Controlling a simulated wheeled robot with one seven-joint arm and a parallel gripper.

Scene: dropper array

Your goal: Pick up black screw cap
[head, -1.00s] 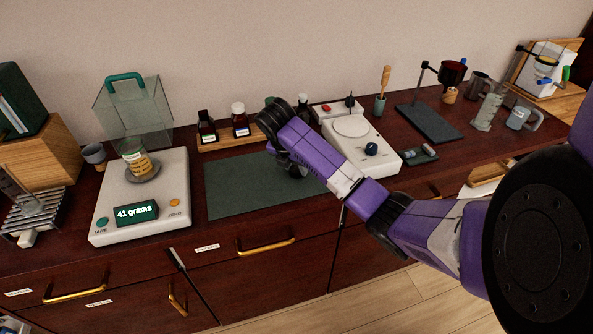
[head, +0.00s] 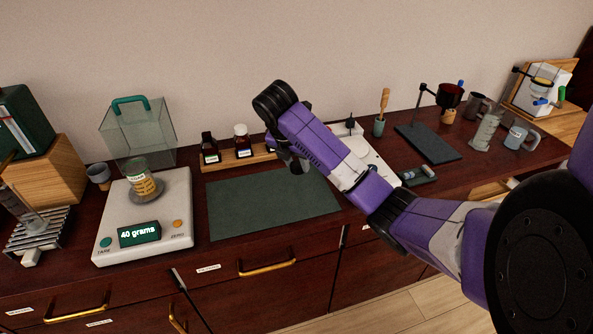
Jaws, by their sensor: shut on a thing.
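My gripper (head: 297,166) is above the back edge of the dark green mat (head: 270,203), in front of the wooden bottle rack (head: 222,163). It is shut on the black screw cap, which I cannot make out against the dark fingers. A dark bottle with a black top (head: 209,147) stands at the left of the rack. A dark bottle with a white cap (head: 242,140) stands beside it. A third dark bottle (head: 271,146) shows just left of my gripper, partly hidden by my arm.
A scale (head: 143,220) reading 40 grams holds a beaker (head: 140,182) at the left, with a clear shield (head: 137,130) behind. A white hotplate device (head: 375,165) is partly hidden by my arm. A dark stand (head: 428,143) is at the right. The mat is bare.

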